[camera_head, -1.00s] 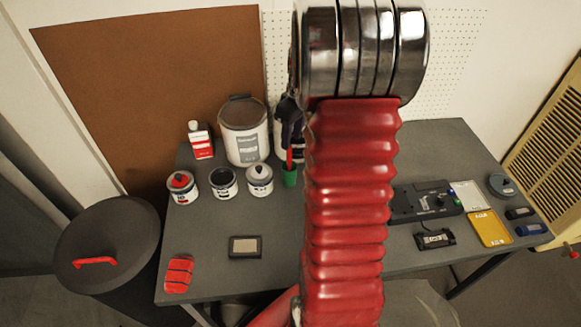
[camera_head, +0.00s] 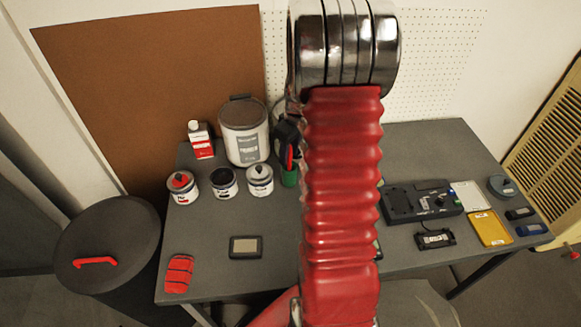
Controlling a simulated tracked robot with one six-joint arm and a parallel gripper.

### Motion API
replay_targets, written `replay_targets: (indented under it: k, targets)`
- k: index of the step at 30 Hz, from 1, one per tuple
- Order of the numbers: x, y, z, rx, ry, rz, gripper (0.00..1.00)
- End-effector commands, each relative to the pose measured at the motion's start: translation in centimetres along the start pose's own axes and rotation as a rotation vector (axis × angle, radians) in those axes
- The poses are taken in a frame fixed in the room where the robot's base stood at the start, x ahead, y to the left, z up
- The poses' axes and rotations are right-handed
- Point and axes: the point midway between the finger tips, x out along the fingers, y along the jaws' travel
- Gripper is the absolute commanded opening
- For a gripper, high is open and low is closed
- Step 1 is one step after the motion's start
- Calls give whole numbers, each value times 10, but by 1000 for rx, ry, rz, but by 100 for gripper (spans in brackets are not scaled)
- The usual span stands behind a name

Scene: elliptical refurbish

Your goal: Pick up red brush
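A narrow red handle (camera_head: 290,157), likely the red brush, stands roughly upright in a small green cup (camera_head: 289,178) at the back middle of the table. Only its upper part shows, and its bristles cannot be made out. My gripper (camera_head: 287,143), dark and small, is right at the red handle, partly hidden behind my red arm. I cannot tell whether its fingers are around the handle or beside it, or whether they are open or shut.
Three small paint cans (camera_head: 223,183) and a large white can (camera_head: 243,131) stand left of the cup. A red-and-white bottle (camera_head: 201,140) is behind them. A black control box (camera_head: 420,201) and yellow tray (camera_head: 488,228) lie right. The front-left table (camera_head: 215,275) has clear room.

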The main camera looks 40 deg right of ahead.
Motion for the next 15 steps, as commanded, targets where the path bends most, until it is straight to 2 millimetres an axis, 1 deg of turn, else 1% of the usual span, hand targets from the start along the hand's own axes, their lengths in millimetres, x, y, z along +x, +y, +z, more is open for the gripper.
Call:
replay_targets:
  k: [1,3,6,9,15]
  targets:
    - [8,-1,1,0,-2,-2,35]
    - [17,-1,1,-1,-2,-2,35]
    - [26,0,0,-1,-1,-1,35]
    - [29,0,0,-1,-1,0,35]
    - [29,0,0,0,0,0,35]
